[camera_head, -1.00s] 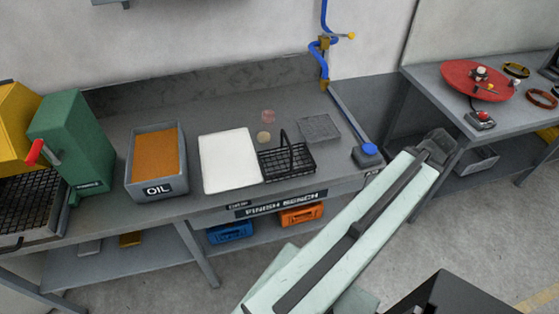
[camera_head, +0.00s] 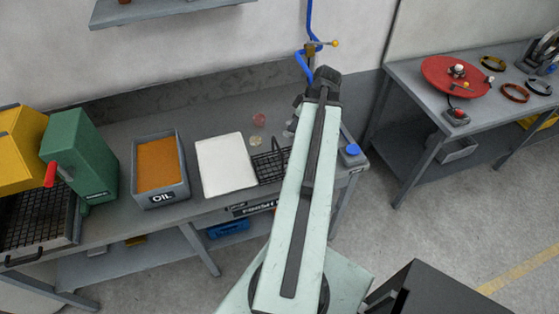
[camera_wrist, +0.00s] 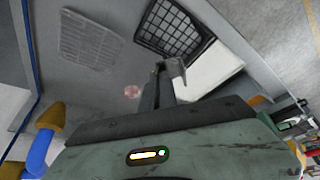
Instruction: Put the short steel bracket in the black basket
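The black basket (camera_head: 270,166) stands on the finish bench, right of a white sheet, partly hidden behind my arm. In the wrist view the basket (camera_wrist: 176,28) is at the top, beyond my gripper. My gripper (camera_wrist: 165,72) is above the bench, pointing towards the basket side. In the head view my gripper (camera_head: 292,126) is mostly hidden behind my arm. I cannot make out the short steel bracket elsewhere.
The white sheet (camera_head: 226,166) lies left of the basket. An oil tray (camera_head: 175,191) and a green machine (camera_head: 85,155) stand further left. A blue pipe (camera_head: 309,20) runs up the wall. A grey mesh mat (camera_wrist: 88,40) lies near the basket.

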